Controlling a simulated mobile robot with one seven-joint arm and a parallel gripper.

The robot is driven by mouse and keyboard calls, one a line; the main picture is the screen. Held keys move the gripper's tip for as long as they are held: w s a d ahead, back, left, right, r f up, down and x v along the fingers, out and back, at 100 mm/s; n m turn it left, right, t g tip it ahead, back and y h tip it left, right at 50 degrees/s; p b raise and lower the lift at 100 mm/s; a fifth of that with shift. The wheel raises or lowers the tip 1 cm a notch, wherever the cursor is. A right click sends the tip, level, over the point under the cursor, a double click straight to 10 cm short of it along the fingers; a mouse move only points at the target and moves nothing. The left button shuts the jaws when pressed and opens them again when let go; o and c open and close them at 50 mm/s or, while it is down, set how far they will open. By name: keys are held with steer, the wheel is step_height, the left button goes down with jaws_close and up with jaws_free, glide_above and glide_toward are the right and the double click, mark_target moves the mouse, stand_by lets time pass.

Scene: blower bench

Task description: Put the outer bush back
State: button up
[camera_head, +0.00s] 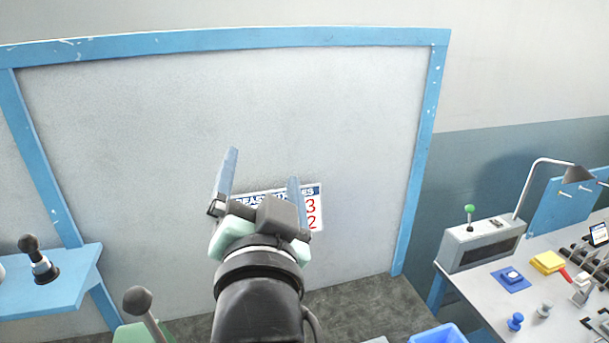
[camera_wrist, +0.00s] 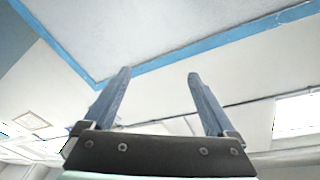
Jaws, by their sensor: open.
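My gripper (camera_head: 263,178) is raised in front of the blue-framed grey panel, its two fingers spread apart with nothing between them. In the wrist view my gripper (camera_wrist: 161,76) is also open and empty, pointing up towards the panel's corner and the ceiling. I cannot make out the outer bush for certain in either view. Small parts stand on the bench at the right, among them a blue knobbed part (camera_head: 515,322) and a grey knobbed part (camera_head: 544,309), too small to identify.
The grey bench (camera_head: 476,292) at the right carries a grey box (camera_head: 480,245) with a green knob, a lamp (camera_head: 577,174), a yellow block (camera_head: 547,262) and a blue pad (camera_head: 510,279). A blue bin (camera_head: 438,335) is at the bottom. A blue shelf (camera_head: 75,290) is at left.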

steer(key=s+d+r+n+t, duration=0.1)
steer(key=s+r+t, duration=0.1)
steer(key=s+r, duration=0.2)
steer(key=s+d+r+n+t+h, duration=0.1)
steer(key=s+d+r+n+t, duration=0.1)
steer(key=r, duration=0.8)
steer(key=s+d+r+n+t, duration=0.1)
steer(key=s+r+n+t, duration=0.1)
steer(key=s+r+t, duration=0.2)
step_height(320, 180, up, 4)
steer(key=s, duration=0.2)
steer(key=shift+s+d+f+h, duration=0.25)
steer(key=shift+s+d+h, duration=0.05)
steer(key=shift+d, duration=0.1)
steer(key=shift+f, duration=0.1)
step_height(320, 180, down, 4)
steer(key=b, duration=0.3)
steer(key=shift+w+r+b, duration=0.1)
steer(key=shift+r+b, duration=0.15)
steer(key=shift+b, duration=0.05)
